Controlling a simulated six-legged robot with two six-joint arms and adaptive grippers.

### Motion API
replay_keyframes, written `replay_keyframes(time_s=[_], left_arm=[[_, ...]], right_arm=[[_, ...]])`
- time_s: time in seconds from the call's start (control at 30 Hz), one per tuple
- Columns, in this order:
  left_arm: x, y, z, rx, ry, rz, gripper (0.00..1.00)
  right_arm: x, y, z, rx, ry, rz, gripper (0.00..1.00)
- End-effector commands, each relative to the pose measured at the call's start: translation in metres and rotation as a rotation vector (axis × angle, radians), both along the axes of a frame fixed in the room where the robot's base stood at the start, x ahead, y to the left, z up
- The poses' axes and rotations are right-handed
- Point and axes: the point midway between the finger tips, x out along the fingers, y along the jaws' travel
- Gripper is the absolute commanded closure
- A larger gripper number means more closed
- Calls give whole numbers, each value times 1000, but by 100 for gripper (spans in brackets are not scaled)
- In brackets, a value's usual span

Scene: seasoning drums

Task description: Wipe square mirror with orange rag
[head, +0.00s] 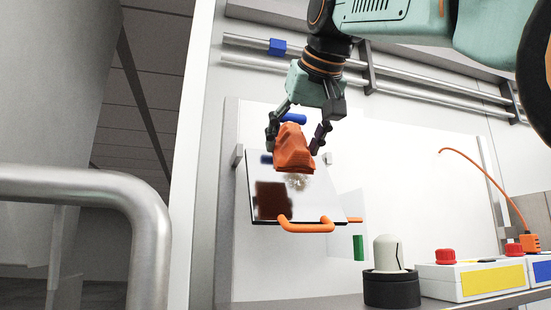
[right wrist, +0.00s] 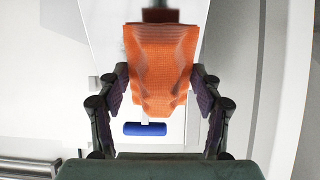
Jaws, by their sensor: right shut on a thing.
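The orange rag (head: 292,150) is held between the fingers of my right gripper (head: 297,135). It also shows in the right wrist view (right wrist: 160,65), bunched between the two dark fingers. The square mirror (head: 325,206) is tilted in front of the white back panel, with an orange handle (head: 305,225) at its lower edge. The rag is over the mirror's upper part; I cannot tell whether it touches the glass. A pale greyish smudge (head: 297,182) shows on the mirror just below the rag. My left gripper is not in view.
Metal rails (head: 400,82) run along the wall above. A white-topped black knob (head: 391,270) and boxes with red buttons (head: 474,279) stand on the shelf at lower right. An orange cable (head: 490,180) hangs at right. A thick metal handrail (head: 120,195) is at left.

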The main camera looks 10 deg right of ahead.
Motion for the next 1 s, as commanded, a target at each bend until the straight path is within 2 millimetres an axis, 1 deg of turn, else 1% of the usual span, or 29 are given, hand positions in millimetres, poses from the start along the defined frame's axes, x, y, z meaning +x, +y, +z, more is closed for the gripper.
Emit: replay_keyframes(time_s=[0.27, 0.5, 0.63, 1.0], left_arm=[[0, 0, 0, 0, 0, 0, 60], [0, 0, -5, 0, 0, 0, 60], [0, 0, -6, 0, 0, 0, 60], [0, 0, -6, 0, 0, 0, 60]], right_arm=[[-2, 0, 2, 0, -2, 0, 60], [-19, -1, 12, 0, -3, 0, 60], [-24, -1, 15, 0, -1, 0, 60], [-25, -1, 17, 0, -1, 0, 60]])
